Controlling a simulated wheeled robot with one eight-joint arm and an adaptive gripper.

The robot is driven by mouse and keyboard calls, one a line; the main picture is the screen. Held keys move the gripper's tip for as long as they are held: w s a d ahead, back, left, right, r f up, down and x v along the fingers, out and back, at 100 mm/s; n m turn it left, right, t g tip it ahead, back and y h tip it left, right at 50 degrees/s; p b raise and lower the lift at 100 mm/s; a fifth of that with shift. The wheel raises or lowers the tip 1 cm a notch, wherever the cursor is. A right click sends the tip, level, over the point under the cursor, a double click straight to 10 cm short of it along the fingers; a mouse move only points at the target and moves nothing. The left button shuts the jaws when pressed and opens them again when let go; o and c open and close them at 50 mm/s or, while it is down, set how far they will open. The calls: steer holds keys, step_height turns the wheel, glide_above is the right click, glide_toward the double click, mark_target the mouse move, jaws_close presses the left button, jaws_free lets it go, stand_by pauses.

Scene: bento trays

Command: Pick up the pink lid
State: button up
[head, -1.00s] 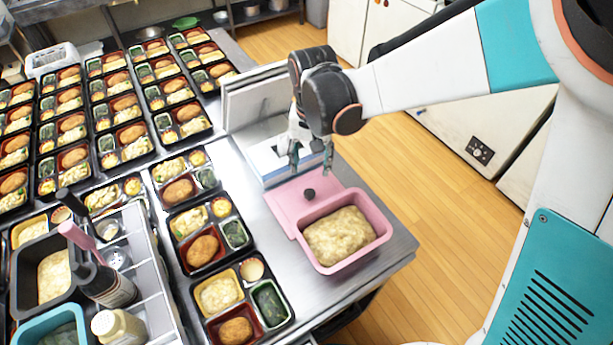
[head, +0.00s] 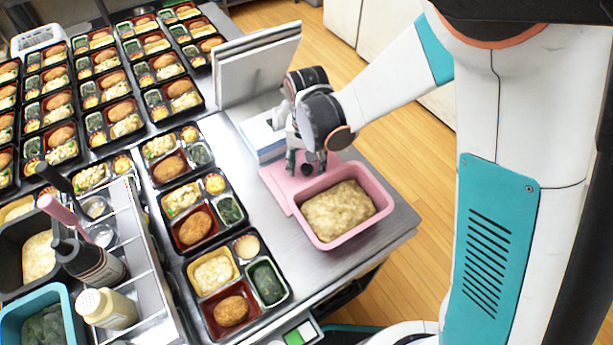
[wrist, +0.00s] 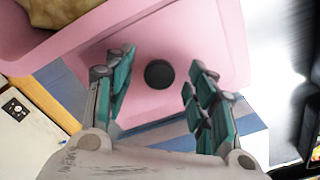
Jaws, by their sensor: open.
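The pink lid (head: 276,181) lies on the metal table with a dark round knob (wrist: 159,73) on its top. In the head view it lies behind and partly beneath the pink tub (head: 372,221), which holds pale mashed food. My gripper (head: 306,168) is over the lid, with its fingers on either side of the knob. In the wrist view my gripper (wrist: 158,88) is open, its two teal fingers apart and the knob between them. No contact with the knob shows. In the head view the fingers partly hide the lid.
A blue and white box (head: 262,136) and an upright white panel stack (head: 257,68) stand right behind the lid. Several filled bento trays (head: 238,290) cover the table to the left. A caddy with bottles (head: 105,308) stands front left.

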steer(key=shift+f, duration=0.9)
steer(key=c, duration=1.2)
steer(key=shift+r, duration=0.1)
